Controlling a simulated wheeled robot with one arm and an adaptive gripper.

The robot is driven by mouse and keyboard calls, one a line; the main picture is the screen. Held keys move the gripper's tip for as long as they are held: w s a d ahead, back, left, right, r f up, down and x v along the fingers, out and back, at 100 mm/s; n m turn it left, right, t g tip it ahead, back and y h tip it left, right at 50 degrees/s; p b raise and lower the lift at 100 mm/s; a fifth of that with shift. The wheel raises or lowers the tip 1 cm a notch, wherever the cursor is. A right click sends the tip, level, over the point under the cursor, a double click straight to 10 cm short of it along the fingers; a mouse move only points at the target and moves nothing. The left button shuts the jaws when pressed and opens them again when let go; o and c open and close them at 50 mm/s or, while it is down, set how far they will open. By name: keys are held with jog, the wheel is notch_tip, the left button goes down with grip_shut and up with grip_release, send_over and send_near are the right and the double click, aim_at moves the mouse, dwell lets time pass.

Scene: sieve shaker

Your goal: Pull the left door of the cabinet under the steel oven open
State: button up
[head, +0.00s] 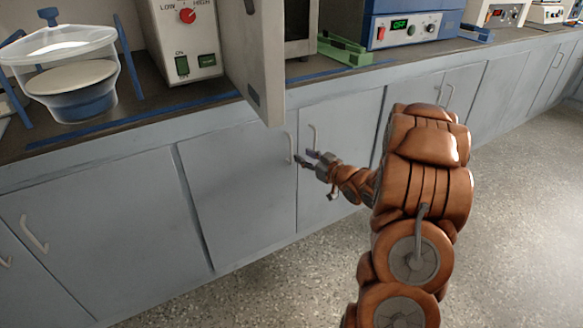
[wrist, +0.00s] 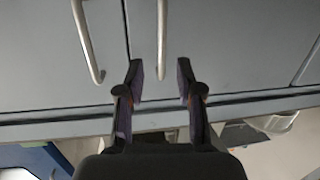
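The steel oven (head: 297,25) stands on the bench with its grey door (head: 256,55) swung open. Below it is a grey two-door cabinet, its left door (head: 235,195) and right door (head: 345,130) both shut. The left door's bar handle (head: 290,148) is near the seam. It also shows in the wrist view (wrist: 162,35), lined up between my fingertips. The right door's handle (head: 314,135) shows left of it in the wrist view (wrist: 84,40). My gripper (head: 303,157) is open by the handles; its fingers (wrist: 160,75) are apart. Contact with the handle cannot be told.
More grey cabinets run along both sides. The speckled floor (head: 520,230) is clear at the right.

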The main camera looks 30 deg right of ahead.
aim_at(292, 152)
jog(key=shift+t+y, duration=0.4)
jog(key=shift+t, duration=0.2)
jog(key=shift+w+a+f+b, duration=0.25)
jog(key=shift+w+b, duration=0.3)
jog(key=shift+w, duration=0.55)
jog(key=shift+w+a+f+b, duration=0.25)
jog(key=shift+w+b, duration=0.25)
jog(key=shift+w, duration=0.65)
jog(key=shift+w+a+f+b, duration=0.15)
jog(key=shift+w+f+b, duration=0.3)
jog(key=shift+w, duration=0.65)
jog(key=shift+r, duration=0.1)
jog(key=shift+c, duration=0.2)
grip_shut()
